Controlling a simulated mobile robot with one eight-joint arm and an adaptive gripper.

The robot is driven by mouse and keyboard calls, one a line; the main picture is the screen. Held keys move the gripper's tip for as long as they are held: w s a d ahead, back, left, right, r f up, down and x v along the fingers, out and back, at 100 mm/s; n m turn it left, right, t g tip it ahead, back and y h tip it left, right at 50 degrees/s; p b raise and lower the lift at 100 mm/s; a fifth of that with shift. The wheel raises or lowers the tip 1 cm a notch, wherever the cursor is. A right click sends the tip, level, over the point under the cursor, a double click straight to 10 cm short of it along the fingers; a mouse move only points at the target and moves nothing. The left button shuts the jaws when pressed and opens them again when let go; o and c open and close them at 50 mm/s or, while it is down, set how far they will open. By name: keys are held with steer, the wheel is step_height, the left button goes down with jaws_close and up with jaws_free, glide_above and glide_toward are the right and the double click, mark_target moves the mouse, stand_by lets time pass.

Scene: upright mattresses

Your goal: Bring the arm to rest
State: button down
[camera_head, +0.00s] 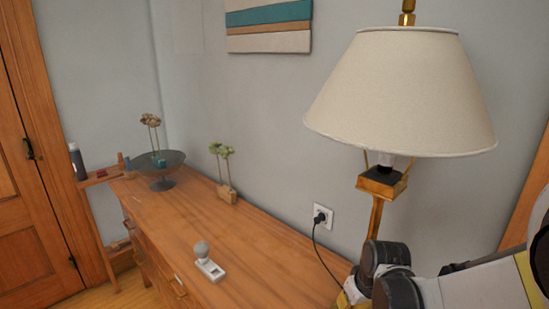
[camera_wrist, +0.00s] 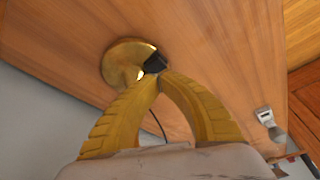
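My gripper (camera_wrist: 158,75) shows in the wrist view with its two yellow ribbed fingers bowed together, tips meeting. It looks shut, and I see nothing clearly held between the fingers. A small black piece shows at the tips; I cannot tell whether it belongs to them. Beyond it is the round brass lamp base (camera_wrist: 120,62) on the wooden dresser top (camera_wrist: 60,35). In the head view my arm (camera_head: 400,285) reaches in at the lower right, in front of the lamp's lower part. The fingers are mostly hidden there.
The table lamp (camera_head: 400,95) stands close to my arm, with a cord to the wall outlet (camera_head: 322,217). A small grey-white object with a round knob (camera_head: 207,262) lies on the dresser (camera_head: 165,225). A bowl (camera_head: 160,165) and a small plant (camera_head: 225,175) stand farther back.

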steer(key=s+r+m+t+b, duration=0.1)
steer(key=s+r+m+t, duration=0.2)
steer(key=s+r, duration=1)
steer(key=shift+s+r+t+h, duration=0.25)
steer(key=shift+s+t+h, duration=0.2)
steer(key=shift+s, duration=0.6)
steer(key=shift+a, duration=0.1)
